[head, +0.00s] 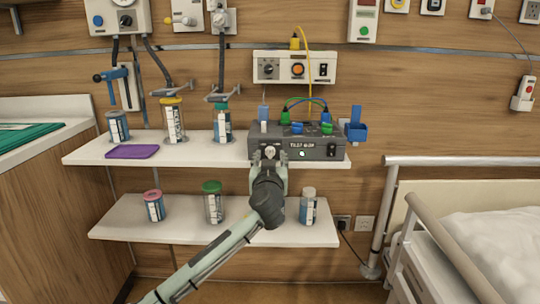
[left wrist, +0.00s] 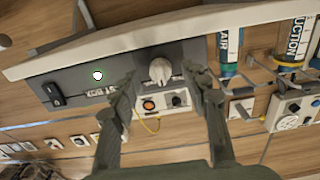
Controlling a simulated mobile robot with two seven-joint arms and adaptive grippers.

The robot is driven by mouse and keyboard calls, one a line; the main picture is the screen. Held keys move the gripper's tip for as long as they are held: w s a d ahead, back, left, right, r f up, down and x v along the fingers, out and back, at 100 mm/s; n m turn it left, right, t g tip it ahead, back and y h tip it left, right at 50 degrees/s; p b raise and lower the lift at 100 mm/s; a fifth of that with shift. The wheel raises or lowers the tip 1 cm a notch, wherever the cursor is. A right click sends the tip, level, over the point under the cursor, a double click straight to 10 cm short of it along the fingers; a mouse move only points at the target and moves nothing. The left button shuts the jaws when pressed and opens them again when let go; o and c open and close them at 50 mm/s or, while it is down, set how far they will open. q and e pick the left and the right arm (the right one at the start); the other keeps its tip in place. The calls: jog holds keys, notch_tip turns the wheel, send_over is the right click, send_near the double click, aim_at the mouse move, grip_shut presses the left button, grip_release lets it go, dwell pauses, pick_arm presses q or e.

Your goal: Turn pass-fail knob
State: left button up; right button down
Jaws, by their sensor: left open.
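The dark grey test box (head: 318,150) stands on the upper shelf; its front also shows, upside down, in the left wrist view (left wrist: 75,78). A pale knob (left wrist: 160,70) on its front lies between the fingertips of my left gripper (left wrist: 163,82), which is open with a gap on each side. In the head view my left gripper (head: 270,158) is at the box's left front and largely covers the knob. The knob's marks cannot be read. My right gripper is not in view.
The box front also has a white round button (head: 302,154) and a black rocker switch (left wrist: 53,93). A lower shelf (head: 130,222) lies beneath; a bed rail (head: 460,160) is at right.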

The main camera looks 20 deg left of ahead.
pick_arm(q)
jog(key=shift+w+a, duration=0.2)
jog(key=shift+w, duration=0.4)
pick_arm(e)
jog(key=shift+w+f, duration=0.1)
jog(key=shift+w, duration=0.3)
pick_arm(q)
grip_shut()
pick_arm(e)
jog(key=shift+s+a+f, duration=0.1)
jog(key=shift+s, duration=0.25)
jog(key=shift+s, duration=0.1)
